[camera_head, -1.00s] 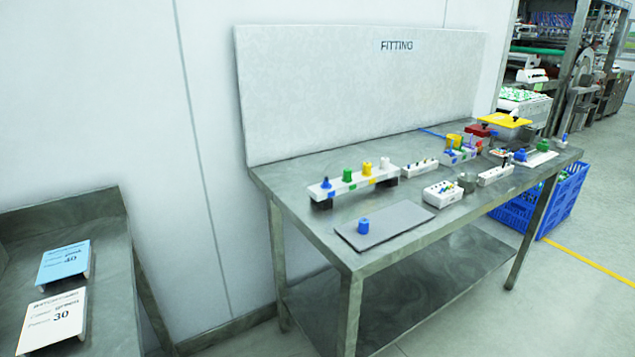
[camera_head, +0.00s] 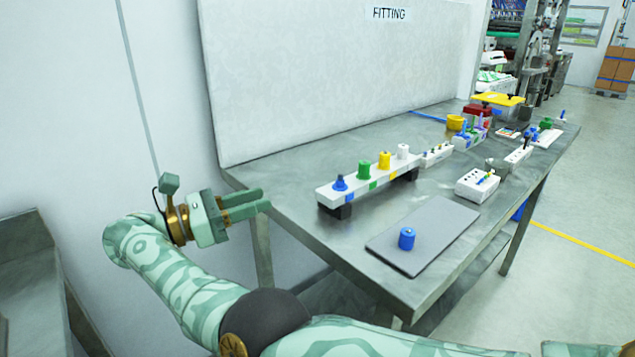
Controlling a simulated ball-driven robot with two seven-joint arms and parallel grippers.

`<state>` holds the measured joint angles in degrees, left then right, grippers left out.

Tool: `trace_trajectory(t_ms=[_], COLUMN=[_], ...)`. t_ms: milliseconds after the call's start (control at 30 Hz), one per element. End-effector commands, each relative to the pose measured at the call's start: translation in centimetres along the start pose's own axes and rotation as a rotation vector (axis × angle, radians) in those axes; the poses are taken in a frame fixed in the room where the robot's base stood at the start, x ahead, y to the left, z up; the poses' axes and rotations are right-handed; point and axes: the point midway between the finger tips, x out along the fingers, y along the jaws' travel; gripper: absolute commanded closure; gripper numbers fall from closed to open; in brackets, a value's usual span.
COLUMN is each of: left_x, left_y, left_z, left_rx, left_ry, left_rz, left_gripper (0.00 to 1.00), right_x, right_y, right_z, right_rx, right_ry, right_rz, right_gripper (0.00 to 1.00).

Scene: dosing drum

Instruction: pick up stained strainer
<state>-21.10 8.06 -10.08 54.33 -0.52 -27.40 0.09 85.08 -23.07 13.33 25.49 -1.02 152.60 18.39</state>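I cannot pick out a stained strainer among the small parts on the steel table (camera_head: 300,240). A blue knobbed piece (camera_head: 407,239) stands on a grey mat (camera_head: 440,225) near the front edge. A white rack (camera_head: 330,194) behind it carries a blue piece (camera_head: 340,183), a green piece (camera_head: 364,170), a yellow piece (camera_head: 384,161) and a white piece (camera_head: 403,152). My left gripper is not in view.
A white box with sockets (camera_head: 477,186) and a small metal cup (camera_head: 496,167) stand right of the mat. Red and yellow containers (camera_head: 478,113) crowd the far end. A tall panel marked FITTING (camera_head: 340,75) backs the table. Floor at the right is clear.

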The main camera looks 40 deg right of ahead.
Motion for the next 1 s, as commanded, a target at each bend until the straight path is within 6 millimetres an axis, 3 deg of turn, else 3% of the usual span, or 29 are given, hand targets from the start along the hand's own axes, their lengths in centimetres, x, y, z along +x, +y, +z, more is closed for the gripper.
trace_trajectory(t_ms=[167,533,833,1000], left_x=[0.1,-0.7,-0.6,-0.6], left_y=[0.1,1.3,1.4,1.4], left_z=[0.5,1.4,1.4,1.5], left_rx=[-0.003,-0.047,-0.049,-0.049], left_ry=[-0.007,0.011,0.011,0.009], left_rz=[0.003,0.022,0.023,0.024], left_gripper=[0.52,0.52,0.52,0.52], right_x=[0.4,8.4,11.4,14.2], right_y=[-0.1,-0.2,-0.2,-0.5], right_z=[0.0,-0.6,-0.7,-0.3], right_rx=[0.072,0.072,0.07,0.07], right_ry=[0.084,0.08,0.077,0.078], right_rz=[-0.018,-0.018,-0.016,-0.017], right_gripper=[0.67,0.67,0.67,0.67])
